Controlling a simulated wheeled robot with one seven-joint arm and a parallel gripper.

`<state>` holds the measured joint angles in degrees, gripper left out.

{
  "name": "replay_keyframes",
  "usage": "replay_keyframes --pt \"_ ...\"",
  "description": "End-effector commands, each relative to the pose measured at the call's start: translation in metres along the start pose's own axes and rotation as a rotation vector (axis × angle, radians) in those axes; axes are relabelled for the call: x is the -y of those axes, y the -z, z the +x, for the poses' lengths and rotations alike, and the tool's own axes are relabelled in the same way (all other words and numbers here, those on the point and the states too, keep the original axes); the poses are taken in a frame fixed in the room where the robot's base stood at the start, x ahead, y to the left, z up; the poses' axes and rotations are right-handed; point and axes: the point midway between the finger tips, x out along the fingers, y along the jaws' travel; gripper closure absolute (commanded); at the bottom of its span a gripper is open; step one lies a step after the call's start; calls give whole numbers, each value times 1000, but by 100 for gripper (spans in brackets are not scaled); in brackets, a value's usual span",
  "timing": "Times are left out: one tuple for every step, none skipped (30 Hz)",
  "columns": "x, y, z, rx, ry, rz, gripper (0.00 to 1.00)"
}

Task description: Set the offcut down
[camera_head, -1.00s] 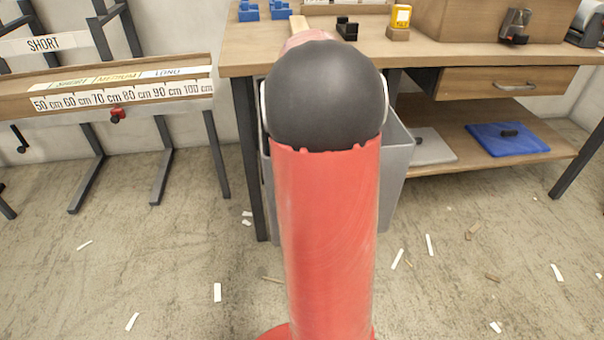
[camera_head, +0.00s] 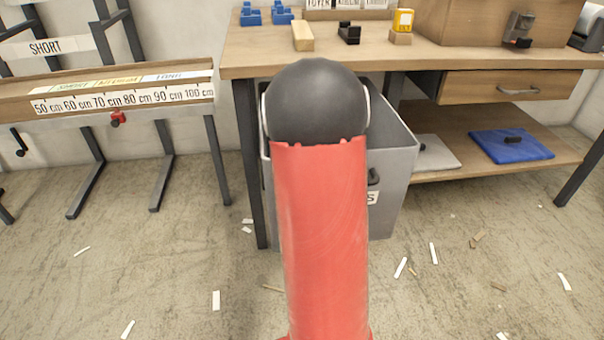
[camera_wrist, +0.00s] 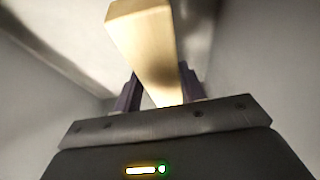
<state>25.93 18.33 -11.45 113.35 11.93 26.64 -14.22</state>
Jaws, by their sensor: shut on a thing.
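In the wrist view my gripper (camera_wrist: 160,90) is shut on the offcut (camera_wrist: 148,45), a short pale length of wood. The offcut sticks out beyond the fingers, tilted in the picture. Blurred grey surfaces lie on both sides of it and look like the inside of the bin. In the head view the open grey bin (camera_head: 397,160) stands on the floor at the bench's left end, with a partly hidden label on its front. My red and black arm hides part of the bin, and my gripper and the offcut are hidden there.
The wooden bench (camera_head: 450,62) holds a wood block (camera_head: 303,36), blue parts (camera_head: 252,15), a black item (camera_head: 349,33) and a yellow device (camera_head: 403,20). A measuring rack (camera_head: 120,98) stands left. Small scraps litter the otherwise open floor.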

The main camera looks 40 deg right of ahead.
Motion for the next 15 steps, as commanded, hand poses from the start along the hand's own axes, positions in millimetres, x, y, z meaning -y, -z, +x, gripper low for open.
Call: replay_keyframes --pt "0 0 0 -1 0 0 84" --pt "0 0 1 -1 0 0 84" --pt "0 -1 2 0 0 0 84" --pt "0 -1 4 0 0 0 84" --pt "0 -2 4 0 0 0 84" --pt "0 -2 6 0 0 0 84" --pt "0 -2 6 0 0 0 84" --pt "0 -3 7 0 0 0 84" --pt "0 -3 8 0 0 0 84" --pt "0 -4 9 0 0 0 84" --pt "0 -4 10 0 0 0 84" --pt "0 -4 11 0 0 0 84" --pt "0 -5 12 0 0 0 84" --pt "0 -5 12 0 0 0 84" --pt "0 -4 11 0 0 0 84"
